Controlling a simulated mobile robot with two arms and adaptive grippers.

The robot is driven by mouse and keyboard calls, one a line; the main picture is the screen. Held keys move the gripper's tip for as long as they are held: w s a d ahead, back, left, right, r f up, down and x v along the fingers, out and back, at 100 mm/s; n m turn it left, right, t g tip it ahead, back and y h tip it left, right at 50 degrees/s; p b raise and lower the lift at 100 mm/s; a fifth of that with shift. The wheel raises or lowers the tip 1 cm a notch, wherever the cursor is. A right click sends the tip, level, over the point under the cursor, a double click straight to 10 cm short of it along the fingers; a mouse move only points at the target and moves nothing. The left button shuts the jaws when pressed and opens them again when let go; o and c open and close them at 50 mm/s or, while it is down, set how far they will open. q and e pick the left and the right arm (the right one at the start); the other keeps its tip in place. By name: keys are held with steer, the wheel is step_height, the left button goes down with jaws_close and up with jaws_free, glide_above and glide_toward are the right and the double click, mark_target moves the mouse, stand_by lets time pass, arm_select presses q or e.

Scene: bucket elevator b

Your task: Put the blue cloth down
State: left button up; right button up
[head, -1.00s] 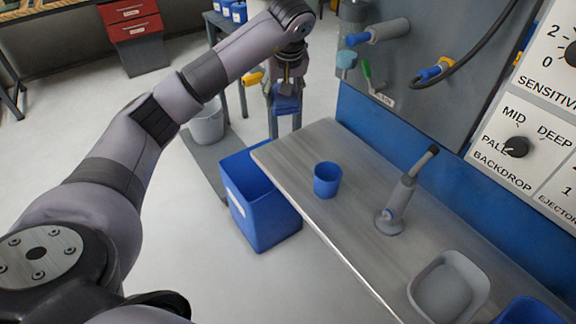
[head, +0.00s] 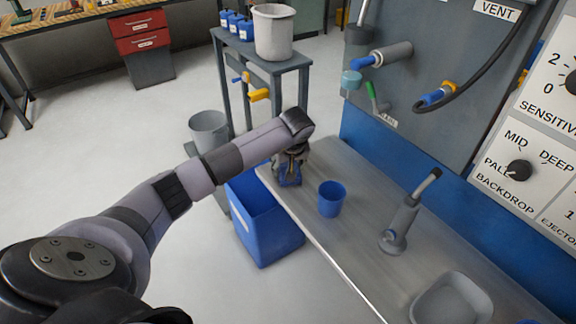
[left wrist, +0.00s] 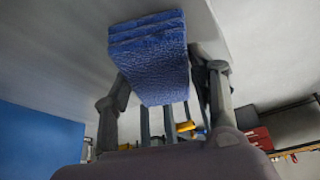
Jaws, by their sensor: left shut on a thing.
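The blue cloth (left wrist: 160,75) shows in the left wrist view as a folded, layered pad between the fingers of my left gripper. In the head view the cloth (head: 289,178) is a small blue patch under the gripper. My left gripper (head: 290,170) is shut on it at the far left end of the grey bench (head: 340,255). The cloth is at or close above the bench top; I cannot tell whether it touches. My right gripper is not in view.
A blue cup (head: 331,199) stands just right of the cloth. A grey jointed stand (head: 400,222) and a grey tray (head: 452,299) are further along the bench. A blue bin (head: 262,232) stands on the floor by the bench's left edge. Bench space between cup and stand is clear.

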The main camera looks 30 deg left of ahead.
arm_select(q)
steer(key=shift+f, duration=0.3)
steer(key=shift+f, duration=0.15)
steer(key=o, duration=1)
steer(key=shift+o, duration=0.2)
